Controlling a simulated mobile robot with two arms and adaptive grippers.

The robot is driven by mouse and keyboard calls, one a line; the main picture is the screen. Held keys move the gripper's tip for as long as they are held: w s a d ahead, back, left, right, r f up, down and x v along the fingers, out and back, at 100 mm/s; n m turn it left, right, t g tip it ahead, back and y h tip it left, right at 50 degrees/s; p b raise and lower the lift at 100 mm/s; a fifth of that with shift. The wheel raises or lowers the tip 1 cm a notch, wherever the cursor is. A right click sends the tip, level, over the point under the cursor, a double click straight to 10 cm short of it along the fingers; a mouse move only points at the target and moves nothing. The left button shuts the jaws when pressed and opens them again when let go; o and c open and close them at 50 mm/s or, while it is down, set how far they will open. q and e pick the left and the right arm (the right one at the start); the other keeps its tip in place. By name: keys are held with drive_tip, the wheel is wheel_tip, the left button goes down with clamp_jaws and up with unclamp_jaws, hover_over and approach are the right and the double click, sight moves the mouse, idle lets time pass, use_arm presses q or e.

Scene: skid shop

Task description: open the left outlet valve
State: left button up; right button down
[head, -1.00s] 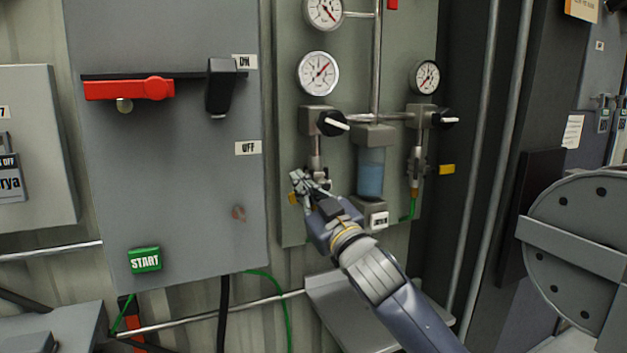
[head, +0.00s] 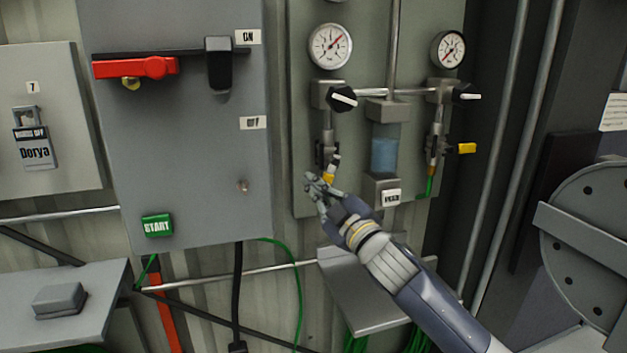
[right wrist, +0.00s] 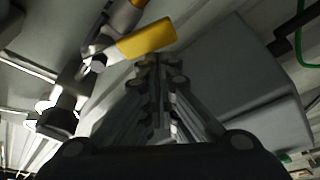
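The left outlet valve has a yellow handle (head: 328,178) at the lower end of the left pipe on the grey gauge panel. In the head view only a small part of the handle shows, just above my right gripper (head: 318,184). In the right wrist view the yellow handle (right wrist: 147,40) lies just beyond the fingertips (right wrist: 153,62) and slants across the pipe end. The right fingers are together with nothing visible between them. Whether they touch the handle cannot be told. My left gripper is not in view.
The right outlet valve (head: 467,148) has a sideways yellow handle. Black knobs (head: 342,98) sit above, and a blue-filled bowl (head: 384,155) hangs between the pipes. A grey switch cabinet (head: 185,150) stands left. A grey shelf (head: 362,290) juts out below.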

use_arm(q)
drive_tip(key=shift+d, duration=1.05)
use_arm(e)
drive_tip(key=shift+w+d+f, duration=0.35)
drive_tip(key=shift+d+f, duration=0.4)
drive_tip(key=shift+d, duration=0.15)
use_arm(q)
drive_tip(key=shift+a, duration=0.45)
use_arm(e)
drive_tip(key=shift+d+f, duration=0.1)
